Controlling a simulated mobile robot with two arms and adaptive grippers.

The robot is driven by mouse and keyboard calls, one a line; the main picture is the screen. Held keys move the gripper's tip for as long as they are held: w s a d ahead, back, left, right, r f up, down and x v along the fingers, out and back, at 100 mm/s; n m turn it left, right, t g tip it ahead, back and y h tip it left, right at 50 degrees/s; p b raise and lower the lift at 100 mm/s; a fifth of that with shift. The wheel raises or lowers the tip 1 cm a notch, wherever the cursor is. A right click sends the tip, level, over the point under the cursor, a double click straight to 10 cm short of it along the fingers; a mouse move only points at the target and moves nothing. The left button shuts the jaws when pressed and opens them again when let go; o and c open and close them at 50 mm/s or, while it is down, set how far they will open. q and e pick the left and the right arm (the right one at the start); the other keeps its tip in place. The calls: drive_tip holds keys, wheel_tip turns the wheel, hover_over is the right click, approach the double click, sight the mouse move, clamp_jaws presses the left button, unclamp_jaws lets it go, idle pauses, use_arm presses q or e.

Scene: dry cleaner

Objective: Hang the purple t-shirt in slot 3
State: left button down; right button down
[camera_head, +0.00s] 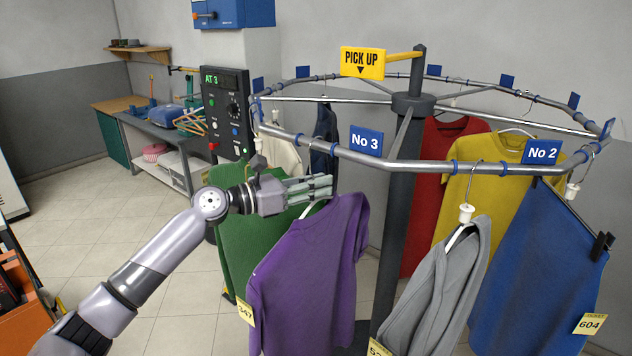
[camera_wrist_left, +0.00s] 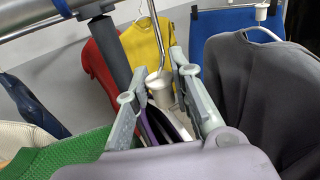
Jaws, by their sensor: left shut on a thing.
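The purple t-shirt (camera_head: 310,255) hangs from a hanger held by my left gripper (camera_head: 312,188), below and left of the blue No 3 sign (camera_head: 366,142) on the round rail. In the left wrist view the gripper's fingers close around the white hanger neck (camera_wrist_left: 160,90), with a thin metal hook rising from it and a strip of purple cloth (camera_wrist_left: 152,128) below. The t-shirt hangs roughly upright, with a yellow tag (camera_head: 245,312) at its lower left. I cannot tell whether the hook touches the rail. My right gripper is out of view.
A green garment (camera_head: 232,228) hangs left of the t-shirt. A grey garment (camera_head: 440,290), yellow shirt (camera_head: 490,195) and blue garment (camera_head: 540,265) hang to the right, with a red one (camera_head: 428,195) behind. A dark post (camera_head: 400,220) carries the rail. A control panel (camera_head: 227,112) reads "AT 3".

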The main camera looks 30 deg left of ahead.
use_arm(q)
drive_tip(key=c, duration=1.3)
unclamp_jaws()
drive_tip(key=v, duration=1.2)
drive_tip(key=shift+s, duration=0.1)
